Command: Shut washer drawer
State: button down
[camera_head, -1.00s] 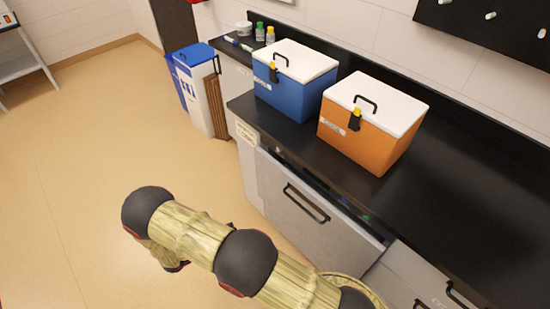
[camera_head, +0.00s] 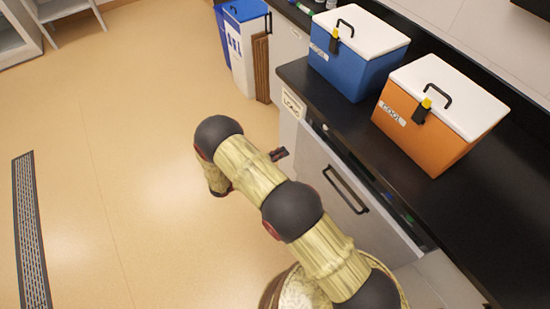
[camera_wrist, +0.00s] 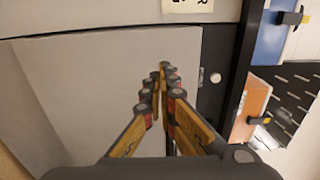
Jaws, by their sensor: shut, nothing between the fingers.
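The washer drawer (camera_head: 318,165) has a light grey front with a black bar handle (camera_head: 345,189), under the black counter. It stands a little out, with a dark gap along its top where small blue and green spots show. My gripper (camera_head: 280,154) is in front of the drawer's left end, seen small and partly hidden by my arm. In the wrist view my gripper (camera_wrist: 164,70) is shut and empty, its fingers over a grey panel (camera_wrist: 90,85) that looks like the drawer front. Whether the fingertips touch it, I cannot tell.
A blue box (camera_head: 350,72) and an orange box (camera_head: 425,135), both white-lidded, stand on the counter (camera_head: 460,220). A white label (camera_head: 292,104) is on the cabinet left of the drawer. Bins (camera_head: 245,45) stand beyond.

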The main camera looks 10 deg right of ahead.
jog(key=b+x, duration=0.2)
jog(key=x, duration=0.6)
jog(key=shift+f, duration=0.1)
jog(key=shift+d, duration=0.1)
jog(key=x, duration=0.5)
jog(key=shift+p, duration=0.35)
jog(key=shift+s+a, duration=0.2)
jog(key=shift+a, duration=0.2)
jog(key=p, duration=0.4)
send_near(305, 142)
jog(key=shift+v, duration=1.25)
